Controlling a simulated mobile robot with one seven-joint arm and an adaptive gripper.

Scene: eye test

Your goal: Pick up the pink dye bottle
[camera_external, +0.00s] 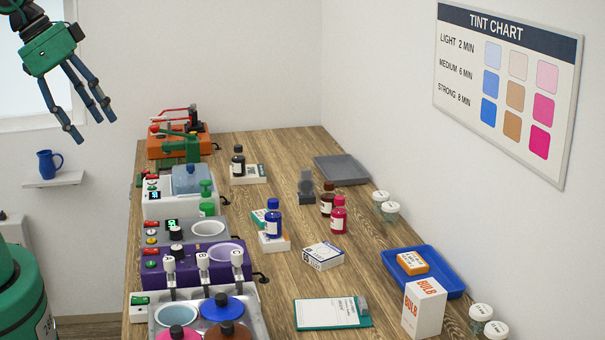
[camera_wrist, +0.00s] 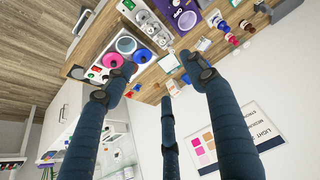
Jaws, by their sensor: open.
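My gripper (camera_external: 91,124) hangs at the upper left, far from the bottle and above the worktop. Its three blue fingers are spread and empty; they also fill the lower wrist view (camera_wrist: 160,85).
A blue bottle (camera_external: 273,220) and a boxed carton (camera_external: 323,256) stand left of the pink bottle; lidded jars (camera_external: 389,212) stand to its right. A blue tray (camera_external: 457,290) lies nearer the front right. Machines (camera_external: 197,258) line the left edge. Some bare wood surrounds the bottle.

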